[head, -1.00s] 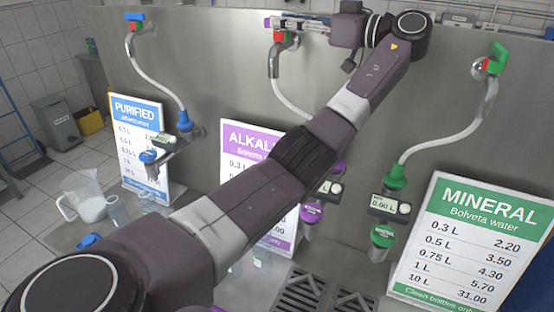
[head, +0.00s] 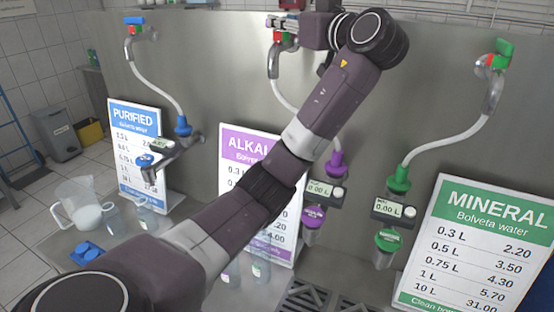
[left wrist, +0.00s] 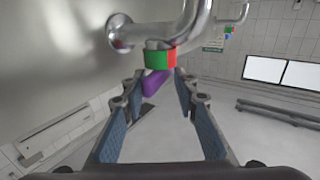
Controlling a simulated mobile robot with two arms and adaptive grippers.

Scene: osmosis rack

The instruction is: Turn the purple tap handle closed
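The purple tap handle (left wrist: 155,83) shows in the left wrist view, under a red and green collar (left wrist: 160,60) on a chrome tap. It lies between the fingertips of my left gripper (left wrist: 157,82), which is open with a finger on either side; I cannot tell whether either finger touches it. In the head view my left gripper (head: 290,22) is at the top of the middle tap (head: 274,62), and the purple handle is hidden there. My right gripper is not in view.
The purified tap (head: 131,42) stands to the left and the mineral tap with its green handle (head: 500,52) to the right on the steel panel (head: 420,75). Price signs, bottles and a jug (head: 78,200) stand below. My left arm crosses the middle.

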